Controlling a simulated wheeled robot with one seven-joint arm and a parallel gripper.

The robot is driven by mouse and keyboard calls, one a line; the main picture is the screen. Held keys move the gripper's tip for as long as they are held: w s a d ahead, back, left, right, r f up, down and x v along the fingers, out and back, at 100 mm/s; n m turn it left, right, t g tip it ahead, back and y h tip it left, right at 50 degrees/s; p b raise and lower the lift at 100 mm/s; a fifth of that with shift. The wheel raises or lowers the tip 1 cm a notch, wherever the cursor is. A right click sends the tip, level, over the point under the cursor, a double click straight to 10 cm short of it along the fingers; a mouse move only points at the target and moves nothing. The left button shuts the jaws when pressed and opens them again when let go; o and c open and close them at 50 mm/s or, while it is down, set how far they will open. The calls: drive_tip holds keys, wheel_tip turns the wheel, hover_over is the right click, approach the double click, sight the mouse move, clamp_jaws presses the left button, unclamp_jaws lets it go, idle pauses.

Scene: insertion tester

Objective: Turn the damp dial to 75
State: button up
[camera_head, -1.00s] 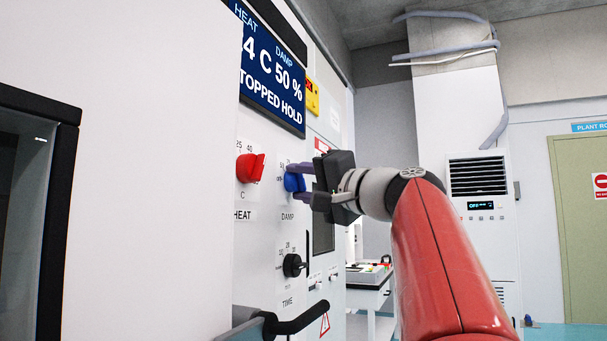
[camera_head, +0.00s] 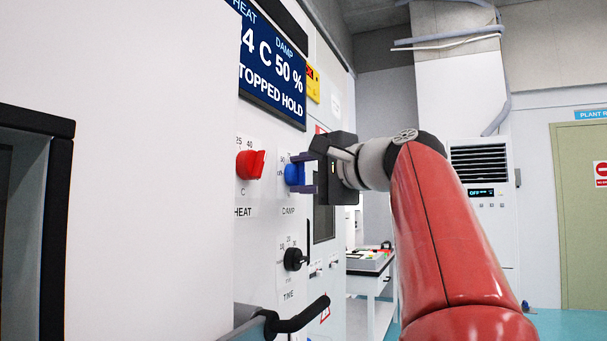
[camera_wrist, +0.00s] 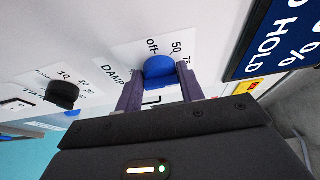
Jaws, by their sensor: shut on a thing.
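The blue damp dial (camera_head: 293,174) is on the white panel, between the red heat dial and the black time dial. In the wrist view the blue dial (camera_wrist: 159,70) sits between my two purple fingers, with the marks "off", "50" and "75" around it. My gripper (camera_head: 303,174) is shut on the blue dial from the right. The fingers hide part of the dial, so I cannot tell exactly where it points. The display (camera_head: 272,65) reads DAMP 50 % and "STOPPED HOLD".
The red heat dial (camera_head: 250,164) is left of the damp dial. The black time dial (camera_head: 294,259) is below it. A black handle (camera_head: 298,318) juts out below the dials. A dark-framed door (camera_head: 60,220) stands at far left. Open room lies to the right.

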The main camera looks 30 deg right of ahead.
drive_tip(key=o, duration=1)
drive_tip(key=v, duration=0.7)
drive_tip(key=shift+s+d+b, duration=0.15)
drive_tip(key=shift+s+b, duration=0.2)
drive_tip(key=shift+b, duration=0.05)
